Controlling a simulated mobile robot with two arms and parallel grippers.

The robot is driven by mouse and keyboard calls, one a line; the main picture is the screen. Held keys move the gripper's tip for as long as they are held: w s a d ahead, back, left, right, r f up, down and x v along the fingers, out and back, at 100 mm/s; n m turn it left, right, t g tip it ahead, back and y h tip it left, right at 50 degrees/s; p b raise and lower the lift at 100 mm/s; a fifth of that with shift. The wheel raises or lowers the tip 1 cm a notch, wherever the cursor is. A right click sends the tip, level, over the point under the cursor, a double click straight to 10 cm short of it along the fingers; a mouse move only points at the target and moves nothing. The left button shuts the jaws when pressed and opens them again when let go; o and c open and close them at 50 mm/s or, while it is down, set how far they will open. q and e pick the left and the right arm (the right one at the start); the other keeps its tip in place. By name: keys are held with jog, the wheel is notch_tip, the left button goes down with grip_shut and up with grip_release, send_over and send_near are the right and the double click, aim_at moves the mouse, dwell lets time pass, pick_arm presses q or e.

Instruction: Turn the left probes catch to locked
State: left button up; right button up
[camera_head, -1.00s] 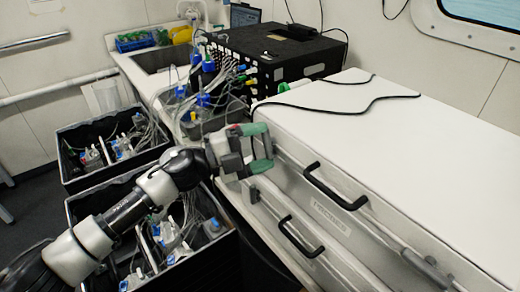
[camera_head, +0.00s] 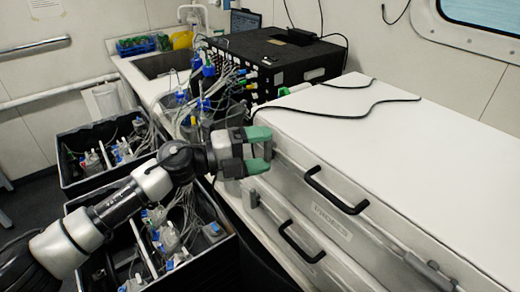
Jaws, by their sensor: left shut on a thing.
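My left gripper (camera_head: 262,150) has green fingertips and is at the left end of the upper white case's front (camera_head: 292,163). It is shut on the left probes catch, which is mostly hidden between the fingers, so I cannot tell its angle. The upper case has a black handle (camera_head: 333,193) and a label (camera_head: 331,221) too small to read surely. A similar small grey catch (camera_head: 250,196) shows lower down, on the case below. My right gripper is not in view.
The lower case has its own black handle (camera_head: 299,243). Two black crates (camera_head: 72,187) with bottles and tubing stand at the left, under my left arm. A black instrument box (camera_head: 290,55) with many tubes sits behind. A black cable (camera_head: 345,113) lies on the case's white top.

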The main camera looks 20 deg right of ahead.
pick_arm(q)
jog(key=shift+f, duration=0.1)
jog(key=o, duration=0.9)
jog(key=a+b, duration=0.2)
jog(key=a, duration=0.3)
jog(key=a+b, duration=0.1)
jog(key=a, duration=0.4)
jog(key=shift+w+a+b, duration=0.2)
jog(key=shift+a+b, duration=0.2)
